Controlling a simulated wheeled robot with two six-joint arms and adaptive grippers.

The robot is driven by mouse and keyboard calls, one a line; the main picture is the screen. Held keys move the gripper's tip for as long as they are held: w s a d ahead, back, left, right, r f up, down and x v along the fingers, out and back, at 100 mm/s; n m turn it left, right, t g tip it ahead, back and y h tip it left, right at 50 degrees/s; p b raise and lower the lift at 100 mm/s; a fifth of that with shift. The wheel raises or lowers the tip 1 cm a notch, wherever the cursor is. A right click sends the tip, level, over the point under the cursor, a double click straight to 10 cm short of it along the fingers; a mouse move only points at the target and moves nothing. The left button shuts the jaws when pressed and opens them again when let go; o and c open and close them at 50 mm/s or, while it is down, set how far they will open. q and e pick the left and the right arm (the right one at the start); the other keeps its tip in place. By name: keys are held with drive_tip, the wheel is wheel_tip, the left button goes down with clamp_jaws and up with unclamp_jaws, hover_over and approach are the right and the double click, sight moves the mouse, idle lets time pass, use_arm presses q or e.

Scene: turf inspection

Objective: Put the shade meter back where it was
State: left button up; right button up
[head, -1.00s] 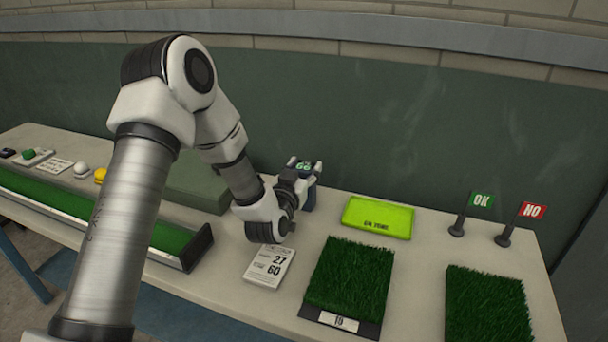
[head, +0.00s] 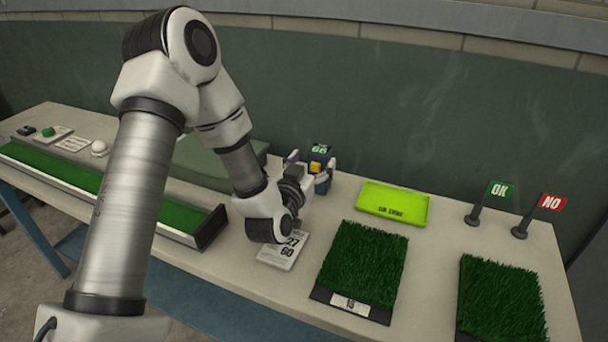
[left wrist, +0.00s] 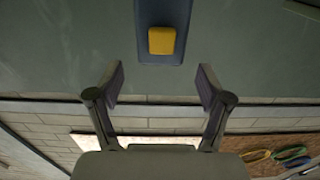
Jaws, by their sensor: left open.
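The shade meter (head: 320,153) is a dark blue device with a green display reading 66 and a yellow button. It stands upright at the back of the table, and it also shows at the top of the left wrist view (left wrist: 178,12). My left gripper (head: 311,165) is open in front of it. In the left wrist view, the two fingers (left wrist: 160,82) are spread wide with nothing between them, and the meter is beyond their tips. The meter's base is partly hidden by my gripper in the head view. My right gripper is not in view.
A white card (head: 284,252) lies in front of my gripper. A lime tray (head: 393,204), two turf squares (head: 362,262) (head: 500,300), and OK (head: 478,210) and NO (head: 527,225) flags are to the right. A green block (head: 205,165) and turf trough (head: 208,230) are to the left.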

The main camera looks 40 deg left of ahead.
use_arm(q)
drive_tip(key=p+v, duration=0.2)
drive_tip(key=v, duration=0.5)
